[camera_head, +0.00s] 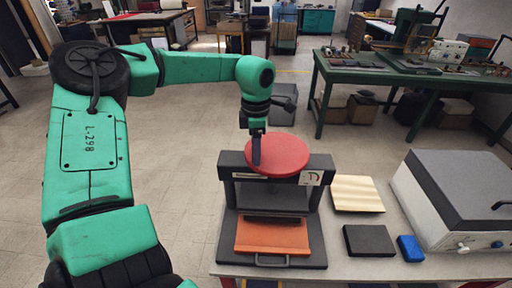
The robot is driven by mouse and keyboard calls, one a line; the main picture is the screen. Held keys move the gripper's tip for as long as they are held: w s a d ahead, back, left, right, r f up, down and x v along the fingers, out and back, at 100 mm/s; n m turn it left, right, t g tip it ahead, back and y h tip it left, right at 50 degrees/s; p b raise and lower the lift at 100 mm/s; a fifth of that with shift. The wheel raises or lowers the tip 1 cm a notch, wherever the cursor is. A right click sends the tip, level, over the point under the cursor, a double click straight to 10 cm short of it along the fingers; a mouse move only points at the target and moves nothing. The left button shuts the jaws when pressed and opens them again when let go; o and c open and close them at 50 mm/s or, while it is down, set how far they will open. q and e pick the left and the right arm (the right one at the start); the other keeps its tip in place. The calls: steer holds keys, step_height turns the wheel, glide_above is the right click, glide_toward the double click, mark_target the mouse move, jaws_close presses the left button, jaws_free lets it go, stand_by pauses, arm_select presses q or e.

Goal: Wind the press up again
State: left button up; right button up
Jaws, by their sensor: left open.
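The press (325,172) is a dark frame standing on the light table. A round red wheel (285,152) lies flat on its top. Under the frame, an orange slab (272,236) sits on the press's dark base, with a pull handle at the front. A thin dark gap shows between the slab and the parts above. My left gripper (256,158) points down at the left part of the red wheel, open, its fingers overlapping the wheel in the picture. I cannot tell whether they touch it. My right gripper is not in view.
Right of the press lie a cream ribbed board (356,194), a dark flat block (369,241) and a small blue block (410,248). A large white and grey lidded machine (460,195) stands at the right. A green workbench (400,72) is behind.

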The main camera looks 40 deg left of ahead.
arm_select(q)
steer(key=shift+d, duration=0.1)
jaws_close()
steer(key=shift+r, duration=0.1)
stand_by(1.1)
